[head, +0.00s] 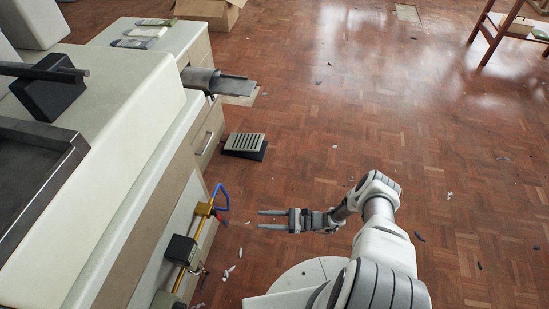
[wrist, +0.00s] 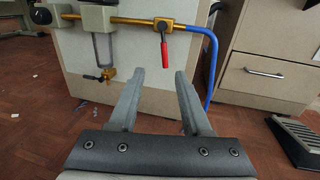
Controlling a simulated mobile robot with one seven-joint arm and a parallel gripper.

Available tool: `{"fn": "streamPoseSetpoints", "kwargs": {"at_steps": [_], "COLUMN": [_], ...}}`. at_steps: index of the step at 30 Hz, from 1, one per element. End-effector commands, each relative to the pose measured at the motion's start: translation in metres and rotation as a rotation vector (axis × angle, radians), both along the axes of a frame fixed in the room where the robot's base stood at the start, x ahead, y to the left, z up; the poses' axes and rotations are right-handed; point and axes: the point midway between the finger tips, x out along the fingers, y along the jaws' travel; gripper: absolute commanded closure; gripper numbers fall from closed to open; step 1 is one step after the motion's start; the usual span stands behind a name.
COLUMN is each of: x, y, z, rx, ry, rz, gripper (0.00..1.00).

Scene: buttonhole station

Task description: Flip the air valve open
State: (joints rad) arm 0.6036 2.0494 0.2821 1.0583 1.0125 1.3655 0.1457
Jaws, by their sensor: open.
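The air valve has a red lever that hangs straight down from a brass body (wrist: 163,24) on a horizontal brass pipe in the wrist view. The red lever (wrist: 164,47) stands beyond and above the gap between my fingertips, and nothing touches it. In the head view the brass valve body (head: 204,209) is on the cabinet side, with the red lever (head: 221,217) sticking out toward my gripper. My gripper (head: 262,219) is open and empty, pointing left at the cabinet a short way from the lever. Both fingers also show in the wrist view (wrist: 160,76).
A blue hose (wrist: 213,62) loops down right of the valve. A filter with a clear bowl (wrist: 103,47) and a small brass drain cock (wrist: 107,74) hang to its left. A foot pedal (head: 245,145) stands on the floor by the cabinet. The floor around my arm is mostly clear, with scattered scraps.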

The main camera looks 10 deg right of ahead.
Motion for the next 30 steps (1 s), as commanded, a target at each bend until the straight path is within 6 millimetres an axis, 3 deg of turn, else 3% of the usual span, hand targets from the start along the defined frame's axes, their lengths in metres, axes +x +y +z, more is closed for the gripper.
{"fn": "streamPoseSetpoints", "kwargs": {"at_steps": [1,30], "x": [0.007,0.06], "y": [-0.002,-0.034], "z": [0.015,0.188], "rx": [-0.017,-0.304], "ry": [-0.02,-0.259], "rz": [0.022,0.354], "gripper": [0.52,0.52]}}
